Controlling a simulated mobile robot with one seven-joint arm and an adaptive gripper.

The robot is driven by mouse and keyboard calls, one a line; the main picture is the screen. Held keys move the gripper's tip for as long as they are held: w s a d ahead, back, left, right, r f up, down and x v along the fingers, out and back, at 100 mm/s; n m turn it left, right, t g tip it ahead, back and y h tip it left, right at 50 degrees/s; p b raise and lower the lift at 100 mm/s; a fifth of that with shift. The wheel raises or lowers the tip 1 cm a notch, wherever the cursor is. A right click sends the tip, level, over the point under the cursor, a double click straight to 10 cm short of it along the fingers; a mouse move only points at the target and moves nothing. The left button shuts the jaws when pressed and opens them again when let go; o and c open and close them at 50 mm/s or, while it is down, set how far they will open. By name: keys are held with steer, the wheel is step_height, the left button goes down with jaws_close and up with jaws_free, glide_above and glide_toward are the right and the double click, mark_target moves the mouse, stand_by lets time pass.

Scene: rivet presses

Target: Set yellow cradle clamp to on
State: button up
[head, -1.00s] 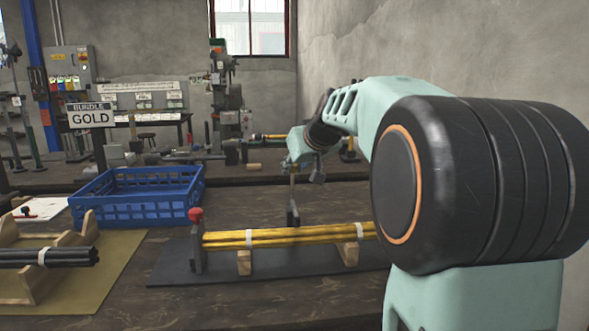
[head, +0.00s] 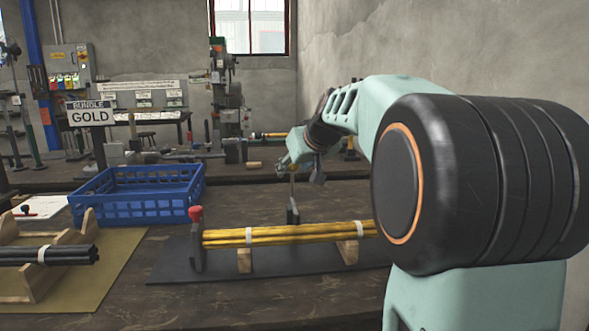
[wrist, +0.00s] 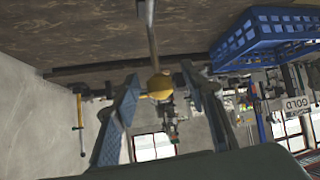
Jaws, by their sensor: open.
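A yellow ball knob (wrist: 160,87) on a thin metal lever is in the middle of the wrist view, which is upside down. In the head view the lever (head: 292,190) rises from a dark bracket (head: 293,215) behind the bundle of yellow rods (head: 285,235). My gripper (wrist: 160,75) is open, with one finger on each side of the knob. The fingers look apart from it; contact cannot be made out. In the head view my gripper (head: 297,168) is at the lever's top, and the knob is not clearly visible there.
A red-knobbed post (head: 196,215) stands at the left end of the yellow bundle. A blue crate (head: 140,212) sits behind, left. A black rod bundle (head: 45,255) rests on a wooden cradle at far left. My arm covers the right side of the head view.

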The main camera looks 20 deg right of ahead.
steer(key=v, duration=0.7)
steer(key=shift+s, duration=0.15)
steer(key=shift+r, duration=0.1)
